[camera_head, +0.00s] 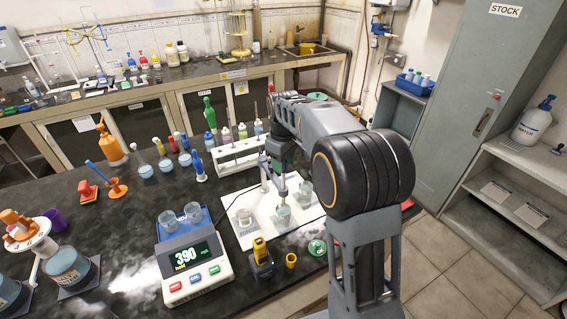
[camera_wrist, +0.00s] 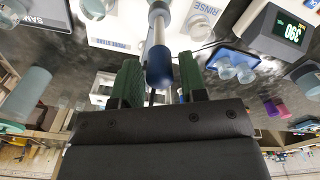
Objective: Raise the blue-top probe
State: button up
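The probe shows in the wrist view as a pale shaft with a rounded dark blue top (camera_wrist: 159,68). The blue top lies between the two green fingers of my gripper (camera_wrist: 160,82), with a narrow gap visible on each side. The gripper is open. In the head view my gripper (camera_head: 277,150) hangs above the white probe station board (camera_head: 262,238), and the arm hides the blue top. The probe's shaft (camera_head: 283,188) stands roughly upright over a beaker of pale blue liquid (camera_head: 283,214). Whether its tip is in the liquid is hard to tell.
Other beakers (camera_head: 244,217) stand on the board. A white rack of bottles (camera_head: 238,157) is behind it. A meter reading 390 (camera_head: 190,262) with two small beakers is to the left.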

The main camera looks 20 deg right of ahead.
jog(key=shift+o, duration=1)
jog(key=shift+f, duration=0.15)
notch_tip(320, 180, up, 14)
jog(key=shift+f, duration=0.1)
notch_tip(320, 180, down, 6)
jog(key=m+t, duration=0.1)
jog(key=m, duration=0.2)
jog(key=shift+s+m, duration=0.15)
jog(key=shift+m, duration=0.25)
jog(key=s+f+m+t, duration=0.2)
jog(key=s+f, duration=0.1)
jog(key=s, duration=0.8)
jog(key=s+f+m+t, duration=0.1)
jog(key=s+f+m, duration=0.1)
jog(key=s, duration=0.9)
jog(key=shift+f+t, duration=0.4)
